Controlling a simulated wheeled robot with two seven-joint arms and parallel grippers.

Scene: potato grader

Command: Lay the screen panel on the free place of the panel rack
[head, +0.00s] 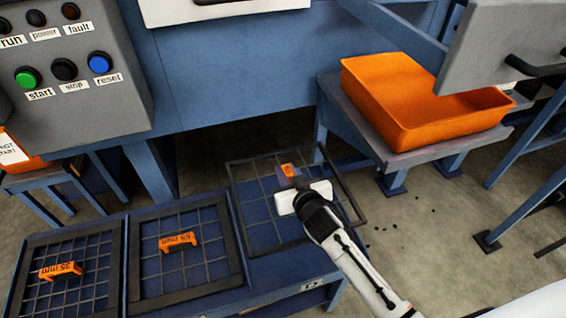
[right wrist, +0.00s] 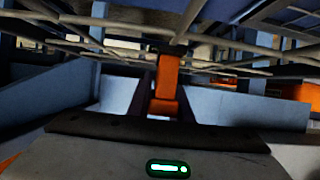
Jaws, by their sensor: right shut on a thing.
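My right gripper (head: 288,182) is shut on the orange handle (right wrist: 166,80) of the screen panel (head: 343,183), a dark square frame with a wire grid. The panel is over the right-hand part of the blue panel rack (head: 262,283), and its right side reaches past the rack's edge. The rack's free place shows blue through the grid; the gap between panel and rack is hard to judge. In the right wrist view the grid wires run above the gripper (right wrist: 163,103). My left gripper is not in view.
A 35 mm panel (head: 62,271) and a 55 mm panel (head: 178,242) lie on the rack to the left. An orange bin (head: 385,100) stands on a grey stand at the right. A control box (head: 75,90) is at the upper left. Open floor lies right of the rack.

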